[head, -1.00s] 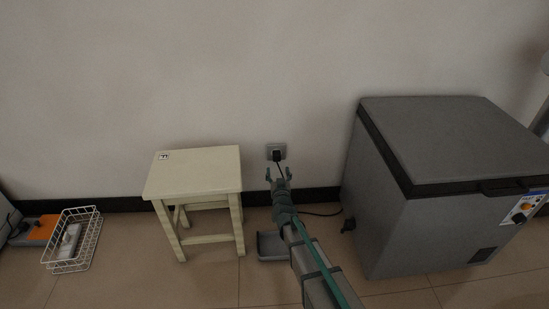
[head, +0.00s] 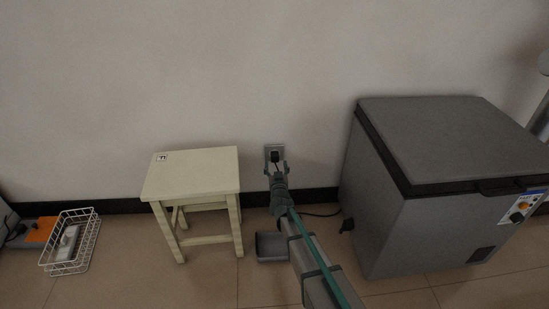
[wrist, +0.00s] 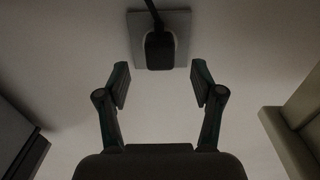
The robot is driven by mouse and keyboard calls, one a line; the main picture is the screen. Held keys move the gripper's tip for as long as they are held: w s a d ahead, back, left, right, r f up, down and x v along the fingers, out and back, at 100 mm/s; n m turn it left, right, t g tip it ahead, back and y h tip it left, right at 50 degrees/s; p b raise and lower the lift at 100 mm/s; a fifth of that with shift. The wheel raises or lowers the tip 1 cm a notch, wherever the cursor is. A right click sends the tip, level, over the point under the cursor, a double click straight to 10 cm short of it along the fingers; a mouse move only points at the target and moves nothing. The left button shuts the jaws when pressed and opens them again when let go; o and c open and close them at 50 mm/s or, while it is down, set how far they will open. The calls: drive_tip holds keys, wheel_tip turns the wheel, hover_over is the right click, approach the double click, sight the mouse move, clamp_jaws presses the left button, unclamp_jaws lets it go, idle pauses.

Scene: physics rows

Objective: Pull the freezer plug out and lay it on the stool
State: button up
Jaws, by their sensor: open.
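The black freezer plug (head: 275,156) sits in a grey wall socket plate, and its cord runs down behind my arm. In the wrist view the plug (wrist: 159,50) is in the socket plate (wrist: 183,24), just ahead of the fingertips and centred between them. My gripper (head: 275,164) is open and empty; its two fingers stand apart in the wrist view (wrist: 160,84). The plug does not look gripped. The cream wooden stool (head: 193,172) stands left of my arm with a bare top except for a small label. The grey chest freezer (head: 440,180) stands to the right.
A grey tray-like box (head: 271,247) lies on the floor between stool and arm. A white wire basket (head: 88,240) with a white item stands far left near an orange object (head: 41,229). The dark cord (head: 322,214) runs along the skirting toward the freezer.

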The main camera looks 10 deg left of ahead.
sight(275, 160)
drive_tip(key=shift+w+a+p, duration=0.25)
drive_tip(key=shift+w, duration=1.05)
drive_tip(key=shift+w+a+p, duration=0.2)
drive_tip(key=shift+w, duration=1.1)
clamp_jaws()
drive_tip(key=shift+s, duration=0.15)
drive_tip(key=shift+s+d, duration=0.2)
drive_tip(key=shift+s, duration=0.75)
drive_tip(key=shift+s+d, duration=0.15)
drive_tip(key=shift+s, duration=0.75)
drive_tip(key=shift+s+d, duration=0.2)
drive_tip(key=shift+s, duration=0.75)
drive_tip(key=shift+a+f, duration=0.1)
